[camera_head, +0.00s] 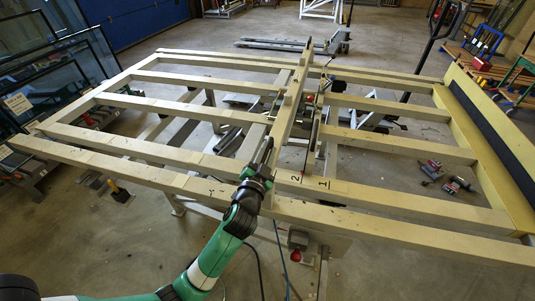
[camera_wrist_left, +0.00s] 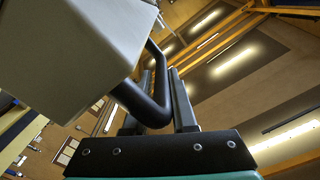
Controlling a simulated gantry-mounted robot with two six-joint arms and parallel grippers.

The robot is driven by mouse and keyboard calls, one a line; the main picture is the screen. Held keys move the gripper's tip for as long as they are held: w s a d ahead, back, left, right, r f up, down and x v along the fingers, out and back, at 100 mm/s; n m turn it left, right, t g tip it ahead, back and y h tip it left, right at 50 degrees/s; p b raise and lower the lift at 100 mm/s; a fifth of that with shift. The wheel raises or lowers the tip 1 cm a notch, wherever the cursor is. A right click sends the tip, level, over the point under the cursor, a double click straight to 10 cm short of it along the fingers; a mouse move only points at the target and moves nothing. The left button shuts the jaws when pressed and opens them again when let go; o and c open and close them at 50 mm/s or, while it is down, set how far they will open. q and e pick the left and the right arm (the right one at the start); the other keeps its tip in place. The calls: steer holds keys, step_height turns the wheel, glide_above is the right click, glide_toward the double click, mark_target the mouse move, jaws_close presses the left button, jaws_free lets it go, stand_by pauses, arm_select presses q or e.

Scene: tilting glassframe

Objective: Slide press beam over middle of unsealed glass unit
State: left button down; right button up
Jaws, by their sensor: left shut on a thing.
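The press beam (camera_head: 288,115) is a long beige bar that crosses the slatted table (camera_head: 150,155) from front to back, near its middle. My left gripper (camera_head: 265,152) is at the front part of the beam. In the left wrist view its fingers (camera_wrist_left: 165,85) are shut on the black bent handle (camera_wrist_left: 157,104), which joins the beam's beige end (camera_wrist_left: 70,50). I cannot make out a glass unit under the beam; the table slats look bare. My right gripper is not in view.
Framed glass panes (camera_head: 50,80) lean on a rack at the left. A yellow-edged rail with a dark strip (camera_head: 493,135) bounds the table's right side. A small box with a red button (camera_head: 297,243) hangs at the front. Tools (camera_head: 445,180) lie on the floor under the right side.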

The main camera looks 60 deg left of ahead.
arm_select(q)
steer(key=shift+f, duration=0.55)
steer(key=c, duration=1)
jaws_free()
steer(key=shift+o, duration=1)
steer(key=shift+r, duration=0.25)
steer(key=p+v, duration=0.1)
steer(key=v, duration=1)
steer(key=shift+s+d, duration=0.2)
steer(key=shift+s, duration=0.05)
